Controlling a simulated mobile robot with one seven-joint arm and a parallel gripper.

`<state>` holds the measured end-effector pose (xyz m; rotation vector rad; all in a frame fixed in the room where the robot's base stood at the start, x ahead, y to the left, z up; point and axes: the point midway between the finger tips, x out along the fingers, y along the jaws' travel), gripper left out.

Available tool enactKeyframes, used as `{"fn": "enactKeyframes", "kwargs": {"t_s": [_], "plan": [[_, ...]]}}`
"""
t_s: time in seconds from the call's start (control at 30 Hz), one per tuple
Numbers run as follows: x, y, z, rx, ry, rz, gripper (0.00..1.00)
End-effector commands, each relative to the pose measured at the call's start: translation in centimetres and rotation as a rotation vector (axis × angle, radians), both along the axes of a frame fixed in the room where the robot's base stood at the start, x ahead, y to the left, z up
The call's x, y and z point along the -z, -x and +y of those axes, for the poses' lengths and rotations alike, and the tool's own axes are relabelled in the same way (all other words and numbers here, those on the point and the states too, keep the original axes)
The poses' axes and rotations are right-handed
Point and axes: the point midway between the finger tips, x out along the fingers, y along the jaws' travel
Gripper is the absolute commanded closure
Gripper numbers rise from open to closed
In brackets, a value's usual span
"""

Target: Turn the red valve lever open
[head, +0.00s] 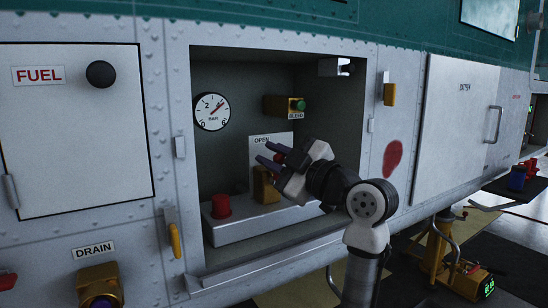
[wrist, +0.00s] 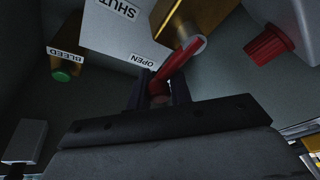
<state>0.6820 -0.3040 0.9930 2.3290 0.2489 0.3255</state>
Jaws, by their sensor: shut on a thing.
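The red valve lever shows in the wrist view (wrist: 180,58), running slantwise from its pivot on a brass body (wrist: 205,12) down between my fingers. In the head view only a small red bit of the lever (head: 278,158) shows beside my fingers; the rest is hidden. My gripper (head: 266,154) is inside the open recess and is shut on the lever; its fingers also show in the wrist view (wrist: 158,92). The OPEN label (wrist: 143,61) is close to the gripped end. The SHUT label (wrist: 118,8) is farther off on the same pale plate.
A red knob (head: 222,206) stands on a grey ledge left of the brass body (head: 265,186). A pressure gauge (head: 211,111) and a BLEED fitting with a green button (head: 299,105) are on the back wall. The recess frame surrounds my gripper.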

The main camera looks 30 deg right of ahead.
Motion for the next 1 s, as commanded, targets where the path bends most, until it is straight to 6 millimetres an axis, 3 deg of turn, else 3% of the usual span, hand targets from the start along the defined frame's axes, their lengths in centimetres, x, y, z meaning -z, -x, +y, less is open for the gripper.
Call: {"fn": "enactKeyframes", "kwargs": {"t_s": [0.33,0.37,0.5,0.83,1.0], "plan": [[0.1,0.0,-0.1,0.004,0.001,0.003,1.0],[0.1,0.0,-0.1,0.003,0.0,0.003,0.76],[0.1,0.0,-0.1,0.002,0.0,0.002,0.59],[0.1,0.4,-0.2,0.002,0.001,0.0,0.59],[0.5,2.7,-0.9,0.004,-0.001,0.0,0.59]]}}
